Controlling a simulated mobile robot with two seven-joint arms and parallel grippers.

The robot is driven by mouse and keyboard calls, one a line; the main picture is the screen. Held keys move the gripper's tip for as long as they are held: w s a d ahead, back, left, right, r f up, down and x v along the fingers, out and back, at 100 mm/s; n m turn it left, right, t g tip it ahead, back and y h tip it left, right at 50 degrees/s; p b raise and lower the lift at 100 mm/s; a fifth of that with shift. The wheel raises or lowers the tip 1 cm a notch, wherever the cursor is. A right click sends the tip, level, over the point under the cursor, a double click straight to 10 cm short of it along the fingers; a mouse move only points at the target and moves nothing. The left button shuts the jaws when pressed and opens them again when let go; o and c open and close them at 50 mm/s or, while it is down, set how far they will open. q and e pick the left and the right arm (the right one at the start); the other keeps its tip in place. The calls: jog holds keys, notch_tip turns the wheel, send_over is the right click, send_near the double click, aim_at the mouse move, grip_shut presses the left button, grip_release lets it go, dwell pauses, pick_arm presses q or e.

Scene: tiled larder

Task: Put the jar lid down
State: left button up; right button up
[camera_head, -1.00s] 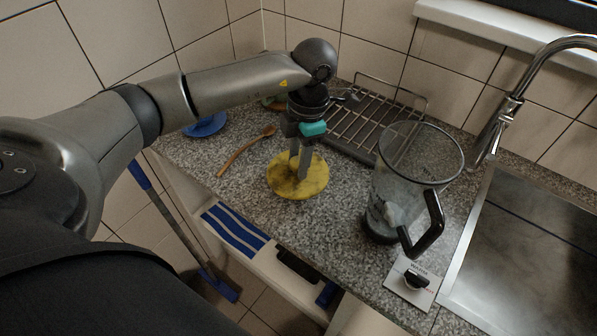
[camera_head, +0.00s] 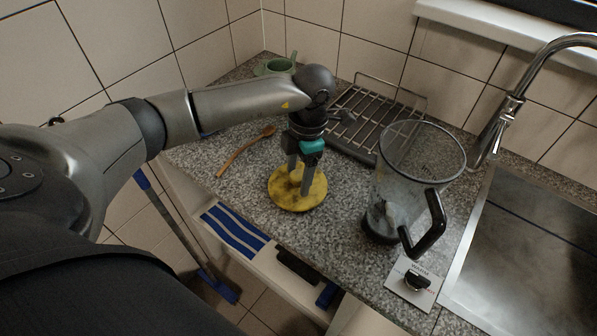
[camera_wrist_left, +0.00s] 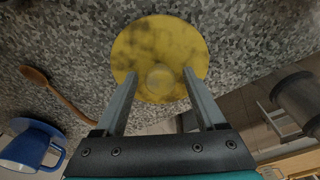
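The jar lid (camera_head: 284,197) is a round yellow disc with dark blotches and a small knob. It lies flat on the grey speckled counter, and it also shows in the left wrist view (camera_wrist_left: 185,45). My left gripper (camera_head: 299,178) points down over the lid from above. Its two fingers are spread on either side of the knob (camera_wrist_left: 160,77), with a visible gap to it on both sides in the left wrist view. The left gripper is open and holds nothing. My right gripper is in neither view.
A blender jug (camera_head: 400,185) with a black handle stands right of the lid, beside a steel sink (camera_head: 530,250) and tap. A wire rack (camera_head: 375,120) lies behind. A wooden spoon (camera_head: 243,152) lies to the left. A blue mug (camera_wrist_left: 32,150) and a green cup (camera_head: 278,66) stand farther off.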

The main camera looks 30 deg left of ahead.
pick_arm(q)
jog(key=shift+r, duration=0.1)
jog(key=shift+r, duration=0.35)
notch_tip(320, 180, up, 11)
jog(key=w, duration=0.1)
jog(key=shift+d+r+p, duration=0.2)
jog(key=shift+d+p, duration=0.1)
jog(key=shift+d, duration=0.1)
jog(key=shift+f, duration=0.1)
